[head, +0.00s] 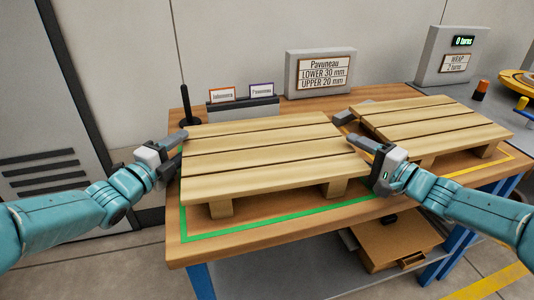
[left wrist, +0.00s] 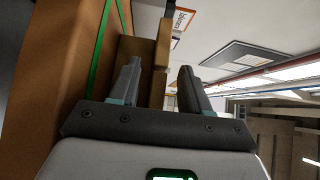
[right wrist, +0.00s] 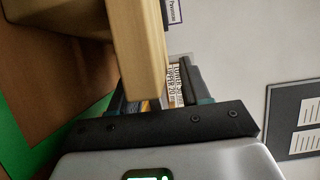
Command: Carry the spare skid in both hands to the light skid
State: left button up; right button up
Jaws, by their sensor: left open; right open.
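A pale slatted wooden skid (head: 270,155) rests level on the table inside a green outline. A second, similar skid (head: 435,125) stands to its right inside a yellow outline. No marking shows which is the spare and which the light one. My left gripper (head: 165,150) is open at the left end of the green-outlined skid; in the left wrist view its wood (left wrist: 140,65) shows between the fingers (left wrist: 158,85). My right gripper (head: 368,150) is open at that skid's right end; in the right wrist view a board (right wrist: 142,50) reaches between the fingers (right wrist: 155,90), partly hiding one. Contact is unclear.
The wooden table (head: 185,235) has a green outline (head: 280,219) and a yellow outline (head: 497,161). Behind stand a Pavuneau sign (head: 321,73), a small card holder (head: 243,107) and a wrap counter (head: 451,58). The skids nearly meet, leaving little room between them. A brown box (head: 400,243) sits below.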

pick_arm(q)
jog(key=shift+w+d, duration=0.3)
jog(key=shift+w, duration=0.25)
pick_arm(e)
jog(key=shift+w+a, duration=0.35)
jog(key=shift+w, duration=0.1)
pick_arm(q)
grip_shut()
pick_arm(e)
grip_shut()
pick_arm(q)
jog(key=shift+a, duration=0.1)
dwell(0.4)
